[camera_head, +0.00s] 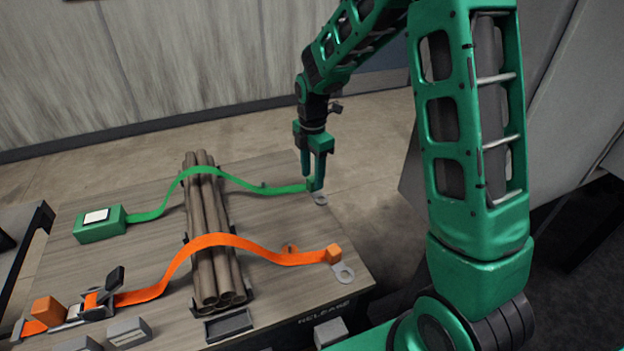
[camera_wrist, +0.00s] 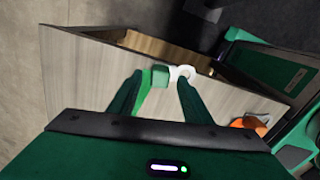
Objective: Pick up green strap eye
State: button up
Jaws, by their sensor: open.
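The green strap (camera_head: 232,179) runs over the pipes to a green end block at the table's far right. The green strap eye (camera_head: 320,199), a pale flat ring, sticks out past that block. My gripper (camera_head: 312,184) is open and points down over this strap end. In the wrist view the green end block (camera_wrist: 161,76) lies between the fingers of my gripper (camera_wrist: 158,80). The pale eye (camera_wrist: 186,72) shows beside it, near the right fingertip and partly hidden. I cannot tell whether a finger touches the block.
A bundle of brown pipes (camera_head: 213,250) lies in a cradle on the wooden table (camera_head: 150,180). An orange strap (camera_head: 200,243) crosses it nearer, ending in an orange block (camera_head: 333,253) and grey eye (camera_head: 344,273). A green ratchet box (camera_head: 100,230) sits at left.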

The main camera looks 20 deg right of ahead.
aim_at(312, 178)
notch_tip(312, 178, up, 8)
jog(key=shift+r, duration=0.2)
dwell(0.4)
